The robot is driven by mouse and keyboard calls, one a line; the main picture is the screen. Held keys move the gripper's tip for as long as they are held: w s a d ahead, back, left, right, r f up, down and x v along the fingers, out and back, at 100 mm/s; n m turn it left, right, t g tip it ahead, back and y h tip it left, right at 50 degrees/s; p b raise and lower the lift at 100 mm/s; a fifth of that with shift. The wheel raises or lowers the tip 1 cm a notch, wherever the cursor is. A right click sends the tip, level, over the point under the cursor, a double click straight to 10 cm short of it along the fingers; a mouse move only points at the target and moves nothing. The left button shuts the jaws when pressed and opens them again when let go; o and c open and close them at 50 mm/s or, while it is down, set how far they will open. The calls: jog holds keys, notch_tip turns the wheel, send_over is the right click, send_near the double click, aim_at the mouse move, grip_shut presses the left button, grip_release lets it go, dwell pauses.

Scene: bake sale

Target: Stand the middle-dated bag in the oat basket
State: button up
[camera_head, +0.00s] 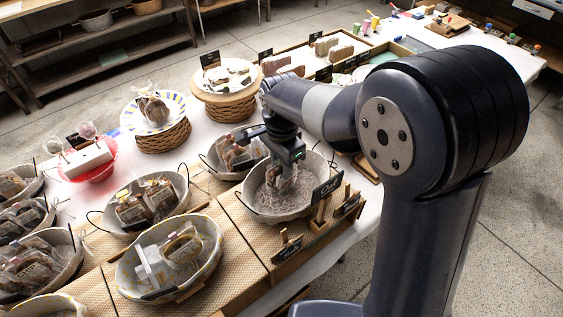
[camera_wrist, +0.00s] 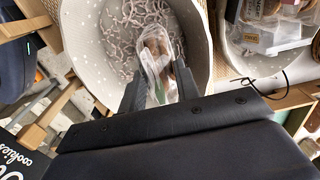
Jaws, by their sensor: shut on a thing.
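My gripper (camera_head: 286,158) reaches down into the oat basket (camera_head: 259,209), a pale oval basket lined with shredded paper, with a black sign reading "Oat" at its front right. In the wrist view my gripper (camera_wrist: 158,90) is shut on a clear bag of brown cookies (camera_wrist: 156,58). The bag also shows small under the gripper in the head view (camera_head: 284,183). It is inside the basket's rim, over the paper shreds (camera_wrist: 124,32). I cannot tell whether its bottom touches the paper. Its date is not readable. No other bag shows in this basket (camera_wrist: 82,50).
A basket with bags (camera_head: 223,150) stands close behind the oat basket. Baskets with bags (camera_head: 150,204) and (camera_head: 173,253) stand to the left. Small signs on wooden stands (camera_head: 287,248) line the table's front edge. A plate on a woven stand (camera_head: 228,84) is behind.

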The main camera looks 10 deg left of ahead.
jog(key=shift+f, duration=0.1)
jog(key=o, duration=0.8)
notch_tip(320, 180, up, 12)
jog(key=p, duration=1)
jog(key=shift+r, duration=0.2)
jog(key=shift+f, duration=0.25)
notch_tip(320, 180, down, 11)
jog(key=b, duration=0.9)
jog(key=shift+f+b, duration=0.15)
jog(key=shift+b, duration=0.15)
